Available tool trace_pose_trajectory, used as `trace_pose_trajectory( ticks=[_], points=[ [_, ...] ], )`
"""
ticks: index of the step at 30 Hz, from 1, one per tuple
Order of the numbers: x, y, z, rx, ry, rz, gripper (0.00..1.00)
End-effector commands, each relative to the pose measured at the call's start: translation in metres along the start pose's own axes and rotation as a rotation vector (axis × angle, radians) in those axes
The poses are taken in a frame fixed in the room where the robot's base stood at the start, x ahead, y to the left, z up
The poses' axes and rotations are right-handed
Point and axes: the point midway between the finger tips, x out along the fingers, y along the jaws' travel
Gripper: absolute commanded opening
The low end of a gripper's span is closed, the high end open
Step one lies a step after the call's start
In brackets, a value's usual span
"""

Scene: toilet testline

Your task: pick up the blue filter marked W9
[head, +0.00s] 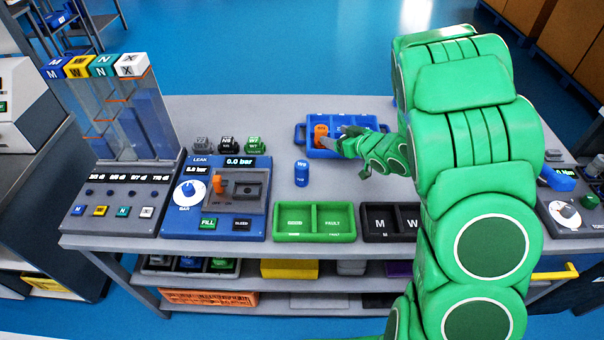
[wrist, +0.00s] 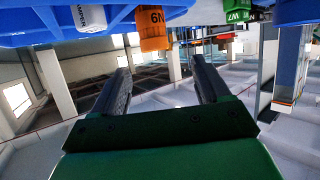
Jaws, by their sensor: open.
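A blue filter (head: 301,173) stands upright on the bare table top in the head view, in front of the blue tray; its marking is too small to read surely. My gripper (head: 335,138) is over the blue tray (head: 300,134), behind and to the right of that filter and apart from it. In the wrist view my gripper (wrist: 158,78) is open, with nothing between its fingers. An orange filter (head: 321,136) stands in the tray beside my fingers; it also shows in the wrist view (wrist: 154,28).
A green two-part bin (head: 314,236) and a black bin (head: 375,238) line the front edge. The table around the blue filter is clear.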

Motion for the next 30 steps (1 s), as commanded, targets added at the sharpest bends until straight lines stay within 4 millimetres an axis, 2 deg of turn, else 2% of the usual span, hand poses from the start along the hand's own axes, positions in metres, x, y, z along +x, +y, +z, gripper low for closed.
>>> trace_pose_trajectory(
  ticks=[3, 7, 12, 18, 23, 30],
  points=[
    [0.006, -0.003, -0.011, -0.073, 0.034, -0.106, 0.76],
    [0.007, -0.021, -0.013, -0.165, 0.054, -0.286, 0.76],
    [-0.007, -0.05, 0.001, -0.258, 0.043, -0.546, 0.76],
    [-0.03, -0.073, 0.024, -0.304, 0.003, -0.76, 0.76],
    [-0.036, -0.08, 0.031, -0.316, -0.01, -0.817, 0.76],
    [-0.025, -0.092, 0.033, -0.313, -0.01, -0.82, 0.76]
  ],
)
